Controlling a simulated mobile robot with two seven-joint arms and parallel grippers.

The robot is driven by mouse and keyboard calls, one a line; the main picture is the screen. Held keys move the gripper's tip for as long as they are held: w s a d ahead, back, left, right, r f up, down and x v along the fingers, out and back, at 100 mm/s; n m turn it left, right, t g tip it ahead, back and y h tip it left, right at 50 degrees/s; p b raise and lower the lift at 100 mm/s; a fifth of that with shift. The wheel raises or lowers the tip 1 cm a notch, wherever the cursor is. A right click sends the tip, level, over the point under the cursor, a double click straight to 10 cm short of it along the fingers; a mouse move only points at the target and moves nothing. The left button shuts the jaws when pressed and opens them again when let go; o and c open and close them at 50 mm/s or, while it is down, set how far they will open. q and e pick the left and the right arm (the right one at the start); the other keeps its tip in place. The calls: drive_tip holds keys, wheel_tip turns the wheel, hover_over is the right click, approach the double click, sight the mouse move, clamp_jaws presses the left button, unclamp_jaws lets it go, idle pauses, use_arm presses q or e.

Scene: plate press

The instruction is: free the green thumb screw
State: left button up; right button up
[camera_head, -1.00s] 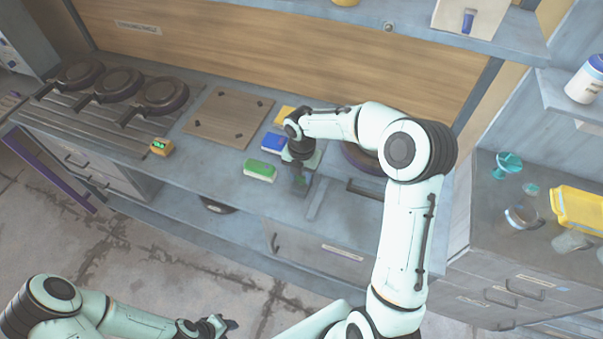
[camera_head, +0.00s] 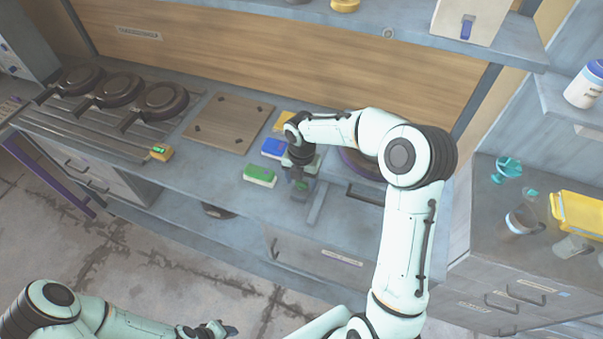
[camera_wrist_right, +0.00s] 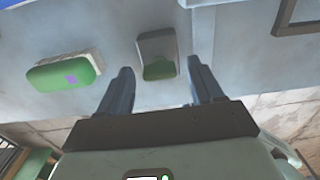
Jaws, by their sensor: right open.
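A small green part (camera_wrist_right: 159,69), which looks like the thumb screw, sits at the near end of a grey block (camera_wrist_right: 155,45) in the right wrist view. My right gripper (camera_wrist_right: 160,73) is open, with one finger on each side of the green part in that view. I cannot tell whether the fingers touch it. In the head view my right gripper (camera_head: 300,187) points down over the counter and largely hides this spot. My left gripper (camera_head: 222,330) is at the bottom edge, away from the counter, its jaws unclear.
A green-topped block (camera_head: 259,175) lies just left of my right gripper, with a blue one (camera_head: 274,148) behind it. The counter's front edge is close.

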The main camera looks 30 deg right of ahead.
wheel_tip(320, 180, up, 13)
drive_tip(key=shift+r, duration=0.15)
idle(0.9)
